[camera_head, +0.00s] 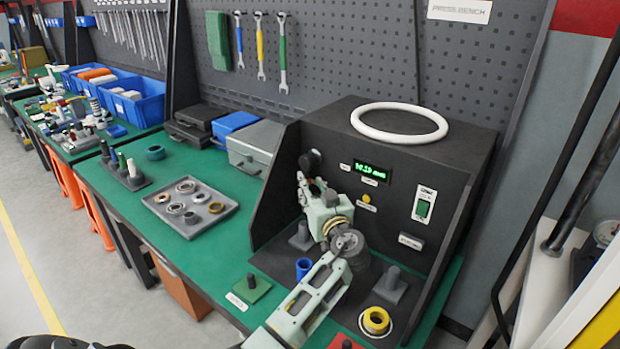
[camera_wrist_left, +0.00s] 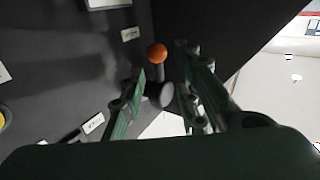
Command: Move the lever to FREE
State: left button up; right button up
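The black press machine (camera_head: 390,150) stands on the green bench with a green-lit display on its front. A dark round knob (camera_head: 310,159) shows at the left of its panel; I take it for the lever's end, but its shaft is mostly hidden. My left gripper (camera_head: 312,186) is just below it, close to the panel. In the left wrist view its two fingers (camera_wrist_left: 165,88) are apart. A grey disc (camera_wrist_left: 166,95) on a dark stem shows between them, and an orange ball (camera_wrist_left: 158,53) lies beyond. Contact cannot be told. My right gripper is out of view.
A white ring (camera_head: 399,123) lies on top of the machine. A grey tray (camera_head: 226,211) of rings sits to the left. A yellow spool (camera_head: 376,320) and a blue cup (camera_head: 304,268) stand near my left arm. Small panel labels (camera_wrist_left: 93,123) are unreadable in the left wrist view.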

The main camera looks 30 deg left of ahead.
aim_at(308, 178)
pick_arm(q)
jog(key=x, duration=0.2)
jog(key=shift+w+a, duration=0.1)
jog(key=shift+w, duration=0.2)
jog(key=shift+w+a+f, duration=0.1)
jog(key=shift+w+a, duration=0.05)
jog(key=shift+w, duration=0.05)
jog(key=shift+a, duration=0.1)
jog(key=c, duration=0.7)
grip_shut()
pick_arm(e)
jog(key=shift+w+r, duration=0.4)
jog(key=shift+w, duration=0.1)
